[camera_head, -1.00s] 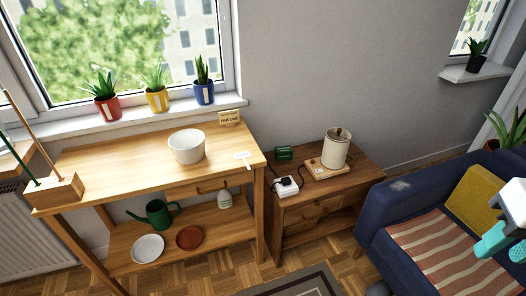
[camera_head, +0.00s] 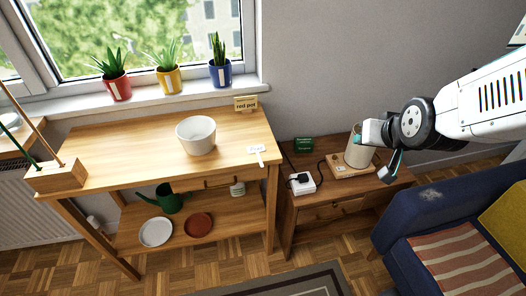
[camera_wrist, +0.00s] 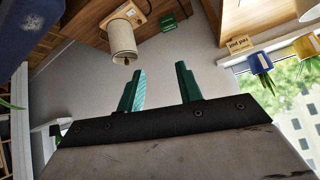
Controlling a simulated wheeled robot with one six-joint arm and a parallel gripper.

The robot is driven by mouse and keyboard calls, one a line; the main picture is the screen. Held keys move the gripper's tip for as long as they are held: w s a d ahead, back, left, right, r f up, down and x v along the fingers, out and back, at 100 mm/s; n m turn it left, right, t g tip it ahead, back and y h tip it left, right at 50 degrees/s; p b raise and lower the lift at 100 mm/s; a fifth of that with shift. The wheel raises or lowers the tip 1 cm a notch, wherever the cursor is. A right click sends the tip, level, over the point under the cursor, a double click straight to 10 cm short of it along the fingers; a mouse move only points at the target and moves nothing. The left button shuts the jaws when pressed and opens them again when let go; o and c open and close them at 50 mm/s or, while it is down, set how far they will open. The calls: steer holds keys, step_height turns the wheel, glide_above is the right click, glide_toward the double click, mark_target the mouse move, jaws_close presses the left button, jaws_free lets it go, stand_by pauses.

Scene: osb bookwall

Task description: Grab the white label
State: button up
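The white label (camera_head: 257,152) is a small T-shaped tag with faint writing. It lies at the right end of the wooden table (camera_head: 120,150), near the front edge, to the right of the white bowl (camera_head: 196,135). My gripper (camera_head: 377,154) is up to the right of the label, in front of the beige cylinder on the side cabinet in the picture, and well apart from the label. In the wrist view my gripper (camera_wrist: 160,78) has its two teal fingers spread with nothing between them. I cannot make out the label in the wrist view.
Red (camera_head: 117,88), yellow (camera_head: 168,80) and blue (camera_head: 220,73) plant pots stand on the windowsill. A "red pot" sign (camera_head: 246,103) stands at the table's back. The cabinet (camera_head: 345,195) holds a white socket box (camera_head: 301,183) and the beige cylinder (camera_head: 357,156). A blue sofa (camera_head: 400,225) stands right.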

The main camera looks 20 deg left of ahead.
steer(key=w+a+f+t+y, duration=0.1)
steer(key=w+a+f+t, duration=0.15)
steer(key=a+f, duration=0.45)
steer(key=n+t+y, duration=0.4)
steer(key=t+y, duration=0.1)
glide_toward(258, 156)
steer(key=shift+g, duration=0.25)
steer(key=x, duration=0.4)
steer(key=shift+w+d, duration=0.15)
steer(key=shift+w, duration=0.05)
jaws_close()
